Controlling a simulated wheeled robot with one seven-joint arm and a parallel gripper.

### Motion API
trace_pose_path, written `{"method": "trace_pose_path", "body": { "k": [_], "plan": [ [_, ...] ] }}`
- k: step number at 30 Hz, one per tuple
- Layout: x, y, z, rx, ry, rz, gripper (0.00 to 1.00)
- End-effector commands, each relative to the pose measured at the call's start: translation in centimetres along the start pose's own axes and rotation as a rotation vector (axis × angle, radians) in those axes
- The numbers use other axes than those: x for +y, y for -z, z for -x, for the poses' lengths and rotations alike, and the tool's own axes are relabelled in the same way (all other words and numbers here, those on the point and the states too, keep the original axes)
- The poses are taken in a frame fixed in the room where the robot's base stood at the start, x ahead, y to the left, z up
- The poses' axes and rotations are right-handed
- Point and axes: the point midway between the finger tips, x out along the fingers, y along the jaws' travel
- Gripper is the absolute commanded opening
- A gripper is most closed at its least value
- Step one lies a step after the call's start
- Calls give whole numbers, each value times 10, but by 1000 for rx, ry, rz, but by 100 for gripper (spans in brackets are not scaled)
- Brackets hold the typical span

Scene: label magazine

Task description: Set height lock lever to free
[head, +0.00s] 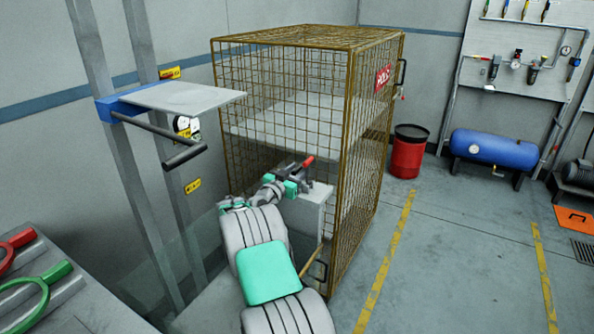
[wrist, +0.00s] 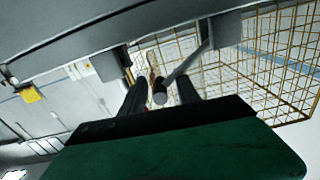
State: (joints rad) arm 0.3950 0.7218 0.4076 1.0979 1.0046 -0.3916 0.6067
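My gripper (head: 298,172) is at the end of my arm, in front of the wire cage and above a grey box-shaped part. In the wrist view my gripper (wrist: 161,92) has its two dark fingers spread apart. A grey rod with a dark rounded end (wrist: 160,94) shows between the fingers, with a gap on each side; I cannot tell its exact depth. A small red handle (head: 308,162) shows just beyond the fingers in the head view and may be the lever's grip. Its mount and any position markings are hidden or too small to read.
A wire cage (head: 350,130) with a red sign stands right behind my gripper. A post with a grey plate (head: 195,98) and a black handle (head: 185,156) is at the left. A red bin (head: 408,155) and blue tank (head: 495,149) stand right. Floor (head: 455,260) there is clear.

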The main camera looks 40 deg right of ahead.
Motion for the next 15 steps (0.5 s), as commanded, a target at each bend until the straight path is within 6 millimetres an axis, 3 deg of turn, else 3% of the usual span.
{"method": "trace_pose_path", "body": {
  "k": [2,15],
  "plan": [
    [-1,0,1,0,1,0,38],
    [-1,0,1,0,1,0,2]
  ]
}}
